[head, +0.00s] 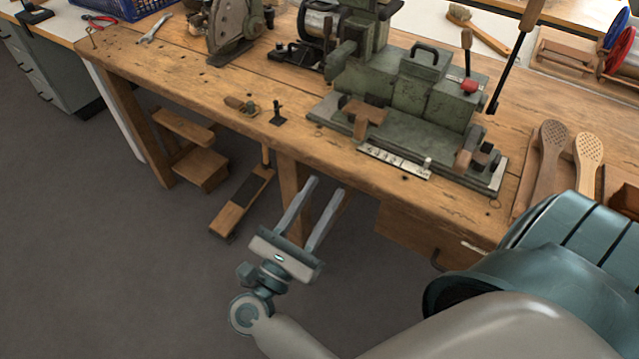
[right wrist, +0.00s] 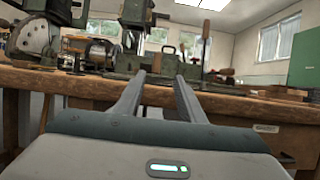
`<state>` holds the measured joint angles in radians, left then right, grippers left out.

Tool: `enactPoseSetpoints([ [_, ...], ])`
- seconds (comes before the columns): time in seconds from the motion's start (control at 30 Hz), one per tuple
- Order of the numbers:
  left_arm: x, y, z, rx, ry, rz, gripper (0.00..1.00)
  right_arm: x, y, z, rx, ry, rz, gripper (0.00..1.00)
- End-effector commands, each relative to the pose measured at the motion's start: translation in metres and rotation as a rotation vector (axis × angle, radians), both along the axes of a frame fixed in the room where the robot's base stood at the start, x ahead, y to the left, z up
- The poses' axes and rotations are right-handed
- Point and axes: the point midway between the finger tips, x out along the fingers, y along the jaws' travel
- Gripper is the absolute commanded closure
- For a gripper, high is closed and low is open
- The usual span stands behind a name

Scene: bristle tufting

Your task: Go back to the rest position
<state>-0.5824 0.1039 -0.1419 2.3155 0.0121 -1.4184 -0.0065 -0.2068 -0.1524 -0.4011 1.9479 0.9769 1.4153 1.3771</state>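My right gripper (head: 318,208) is in front of the wooden workbench (head: 215,93), below the level of its top. Its two fingers are parallel with a clear gap between them, and nothing is between them. In the right wrist view the open fingers (right wrist: 168,80) point toward the bench's front edge and the green machine. My left gripper is not in either view.
The green tufting machine (head: 425,98) stands on the bench. Paddle-shaped wooden brush blanks (head: 588,152) lie at its right. A grey metal machine (head: 232,30) stands further left. A wooden pedal (head: 240,200) is under the bench. Grey floor (head: 110,270) is open at the left.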

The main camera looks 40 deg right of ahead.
Motion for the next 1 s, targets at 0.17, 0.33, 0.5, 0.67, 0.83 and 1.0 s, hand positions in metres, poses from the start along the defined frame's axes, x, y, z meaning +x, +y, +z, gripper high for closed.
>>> enactPoseSetpoints([
  [0.17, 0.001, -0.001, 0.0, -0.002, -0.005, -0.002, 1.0, -0.001, 0.002, -0.001, 0.0, 0.0, -0.001, 0.64],
  [0.33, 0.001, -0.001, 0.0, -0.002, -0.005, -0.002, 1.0, -0.001, 0.001, -0.001, 0.0, 0.0, 0.0, 0.64],
  [0.5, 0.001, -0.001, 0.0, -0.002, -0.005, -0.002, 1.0, -0.001, 0.001, -0.001, 0.0, 0.0, 0.0, 0.64],
  [0.67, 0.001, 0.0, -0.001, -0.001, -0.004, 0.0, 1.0, 0.001, 0.002, 0.0, -0.009, 0.008, 0.003, 0.64],
  [0.83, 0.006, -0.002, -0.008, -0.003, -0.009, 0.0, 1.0, 0.015, 0.012, 0.004, -0.11, 0.099, 0.038, 0.64],
  [1.0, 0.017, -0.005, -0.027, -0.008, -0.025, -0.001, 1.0, 0.048, 0.041, 0.0, -0.376, 0.332, 0.117, 0.64],
])
